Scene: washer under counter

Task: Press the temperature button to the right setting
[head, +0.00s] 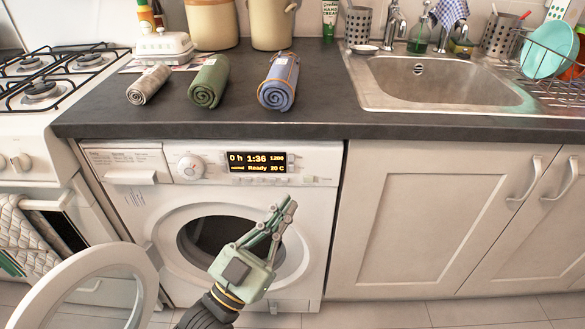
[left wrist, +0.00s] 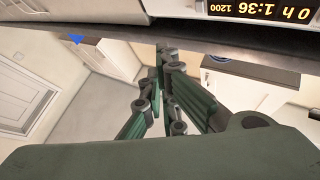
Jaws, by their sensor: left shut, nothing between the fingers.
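The white washer (head: 130,200) stands under the counter with its round door (head: 85,295) swung open to the left. Its display (head: 257,163) reads 0 h 1:36, 1200, normal, Ready, 20 C. Small buttons (head: 312,180) sit in a row under and right of the display; their labels are too small to read. My left gripper (head: 290,203) is shut and empty, in front of the washer's opening, with its fingertips below the button row and apart from it in the picture. In the left wrist view the fingers (left wrist: 165,52) meet, and the display (left wrist: 262,10) appears upside down. My right gripper is not in view.
Three rolled towels, grey (head: 148,85), green (head: 208,82) and blue (head: 278,80), lie on the dark counter (head: 330,112) above the washer. A stove (head: 40,110) stands at left, and a sink (head: 430,85) and closed cabinets (head: 430,220) at right.

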